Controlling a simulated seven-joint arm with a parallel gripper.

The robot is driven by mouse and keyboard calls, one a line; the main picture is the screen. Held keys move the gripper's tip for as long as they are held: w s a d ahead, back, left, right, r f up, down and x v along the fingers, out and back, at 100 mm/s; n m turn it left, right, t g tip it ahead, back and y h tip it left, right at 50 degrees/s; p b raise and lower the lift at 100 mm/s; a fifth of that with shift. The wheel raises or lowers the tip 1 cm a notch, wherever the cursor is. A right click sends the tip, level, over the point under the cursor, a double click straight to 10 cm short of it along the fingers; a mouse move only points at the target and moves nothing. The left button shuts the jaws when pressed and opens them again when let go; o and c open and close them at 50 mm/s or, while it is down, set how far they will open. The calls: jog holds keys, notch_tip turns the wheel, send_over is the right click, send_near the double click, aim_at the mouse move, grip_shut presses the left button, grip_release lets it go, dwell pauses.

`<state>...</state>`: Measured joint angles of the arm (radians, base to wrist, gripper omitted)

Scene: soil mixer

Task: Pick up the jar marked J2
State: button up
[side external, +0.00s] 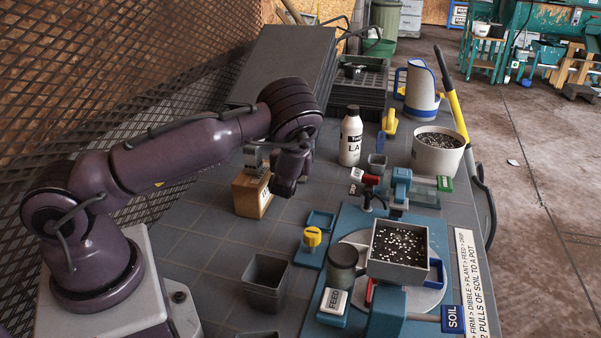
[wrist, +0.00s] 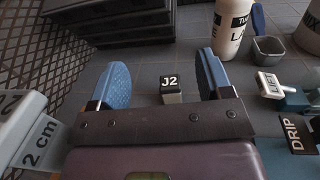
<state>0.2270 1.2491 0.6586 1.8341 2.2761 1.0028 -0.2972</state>
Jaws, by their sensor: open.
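The jar marked J2 (wrist: 171,89) shows in the wrist view, with a black top lettered J2 and a pale body below. It stands on the grey tiled table top, between the two blue fingers in the picture. My gripper (wrist: 163,78) is open and its fingers touch nothing that I can see. I cannot tell how far the jar lies beyond the fingertips. In the side view my gripper (side external: 287,184) points down beside a wooden block, above the table. I cannot make out the J2 jar in that view.
The wooden block (side external: 249,194) stands close left of my gripper. A white bottle (side external: 351,137) and a small grey pot (side external: 376,165) stand to the right. Stacked dark trays (side external: 357,97) are behind. A blue station with a soil-filled pot (side external: 399,245) is in front right.

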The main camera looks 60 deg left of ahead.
notch_tip(320, 180, down, 10)
jog(key=shift+f, duration=0.15)
jog(key=shift+w+a, duration=0.35)
jog(key=shift+a, duration=0.1)
jog(key=x, duration=0.6)
jog(key=shift+w+a+r, duration=0.15)
jog(key=shift+r, duration=0.05)
jog(key=c, duration=1)
